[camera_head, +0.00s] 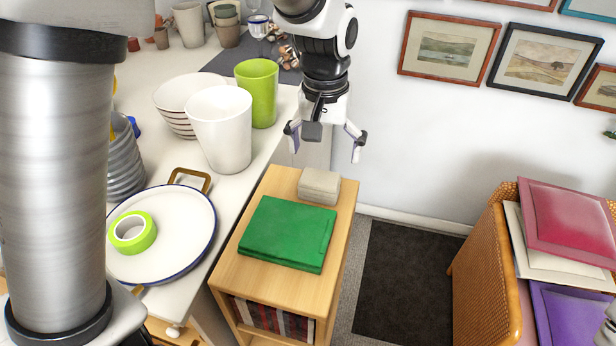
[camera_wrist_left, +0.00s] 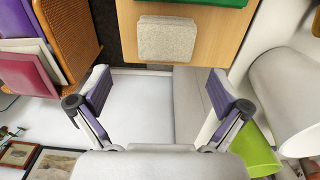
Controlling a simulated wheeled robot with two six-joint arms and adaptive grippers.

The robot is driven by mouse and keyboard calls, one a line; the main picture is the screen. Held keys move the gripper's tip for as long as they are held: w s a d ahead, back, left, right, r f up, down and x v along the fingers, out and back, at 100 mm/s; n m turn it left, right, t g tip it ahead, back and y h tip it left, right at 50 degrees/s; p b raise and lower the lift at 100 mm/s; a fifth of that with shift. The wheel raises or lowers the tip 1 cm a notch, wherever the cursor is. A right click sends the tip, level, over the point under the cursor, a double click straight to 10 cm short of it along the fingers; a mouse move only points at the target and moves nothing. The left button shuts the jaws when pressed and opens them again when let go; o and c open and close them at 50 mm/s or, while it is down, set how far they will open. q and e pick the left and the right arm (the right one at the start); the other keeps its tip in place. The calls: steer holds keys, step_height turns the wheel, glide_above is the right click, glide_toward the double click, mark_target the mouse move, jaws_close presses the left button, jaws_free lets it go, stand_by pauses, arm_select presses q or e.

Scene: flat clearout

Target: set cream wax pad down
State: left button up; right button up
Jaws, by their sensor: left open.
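The cream wax pad (camera_head: 319,186) is a small beige block lying flat on top of a light wooden cabinet (camera_head: 228,268), just behind a green box (camera_head: 287,233). My left gripper (camera_head: 326,143) is above and behind the pad, with its fingers spread and nothing between them. In the left wrist view the pad (camera_wrist_left: 167,38) lies on the wood beyond the open fingertips (camera_wrist_left: 158,88), apart from both fingers.
Left of the cabinet, a white counter holds a white cup (camera_head: 221,130), a green cup (camera_head: 259,92), stacked bowls (camera_head: 172,98) and a round tray (camera_head: 178,218) with green tape (camera_head: 133,232). A wicker basket (camera_head: 482,262) with cushions stands right. A dark mat (camera_head: 405,285) lies between.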

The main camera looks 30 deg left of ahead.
mark_target(319, 181)
arm_select(q)
steer(key=f+p, duration=0.1)
steer(key=f, duration=0.2)
steer(key=s+f+p, duration=0.1)
steer(key=f, duration=0.2)
steer(key=shift+s+a+f+p, duration=0.1)
steer(key=shift+s+f+p, duration=0.1)
steer(key=shift+f+p, duration=0.15)
steer(key=shift+w+a+f, duration=0.1)
steer(key=shift+a+f, duration=0.05)
steer(key=shift+f, duration=0.4)
steer(key=shift+d+r, duration=0.1)
steer(key=shift+d, duration=0.1)
steer(key=c, duration=1)
steer(key=shift+c, duration=1)
steer(key=shift+a, duration=0.1)
